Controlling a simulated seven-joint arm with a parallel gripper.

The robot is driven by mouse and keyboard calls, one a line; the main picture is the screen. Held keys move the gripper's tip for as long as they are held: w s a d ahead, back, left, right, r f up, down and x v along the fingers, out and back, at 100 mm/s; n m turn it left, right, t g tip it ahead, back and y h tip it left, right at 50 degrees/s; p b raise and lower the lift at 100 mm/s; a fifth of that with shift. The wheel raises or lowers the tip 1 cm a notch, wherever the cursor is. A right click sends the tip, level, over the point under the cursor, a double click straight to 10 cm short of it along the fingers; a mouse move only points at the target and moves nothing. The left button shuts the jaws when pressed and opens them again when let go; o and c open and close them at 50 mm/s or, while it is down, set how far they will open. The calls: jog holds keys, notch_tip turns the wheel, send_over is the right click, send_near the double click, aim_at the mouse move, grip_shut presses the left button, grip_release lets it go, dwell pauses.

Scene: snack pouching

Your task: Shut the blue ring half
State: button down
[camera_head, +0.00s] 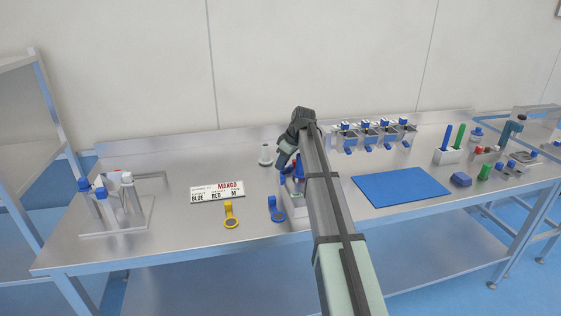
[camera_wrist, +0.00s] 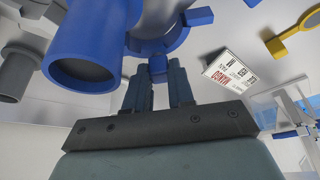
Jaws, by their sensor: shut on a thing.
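My gripper (camera_head: 284,158) is over the middle of the bench, at a fixture with a pale base (camera_head: 297,210). In the wrist view, my gripper (camera_wrist: 159,80) has its fingers closed on a small blue tab at the edge of a curved blue piece (camera_wrist: 172,42), which looks like the blue ring half. A wide blue tube (camera_wrist: 85,50) stands close to the left of the fingers. In the head view my arm and gripper cover most of the fixture, with only bits of blue and red showing. I cannot tell whether the ring is fully closed.
An order card (camera_head: 217,192) reads mango, blue, red, M. A yellow scoop (camera_head: 231,217) and a blue scoop (camera_head: 276,209) lie left of the fixture. A blue mat (camera_head: 401,187) is to the right. Several blue-topped dispensers (camera_head: 366,132) stand behind.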

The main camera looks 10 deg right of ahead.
jog(key=shift+s+d+n+g+y, duration=0.15)
jog(key=shift+s+d+n+y, duration=0.05)
jog(key=shift+n, duration=0.35)
jog(key=shift+s+d+n+g+y, duration=0.15)
jog(key=shift+s+n+y, duration=0.05)
jog(key=shift+n, duration=0.35)
jog(key=c, duration=1)
grip_release()
jog(key=shift+o, duration=0.2)
jog(key=shift+d+r, duration=0.1)
jog(key=v, duration=1.3)
jog(key=shift+r, duration=0.35)
jog(key=shift+s, duration=0.1)
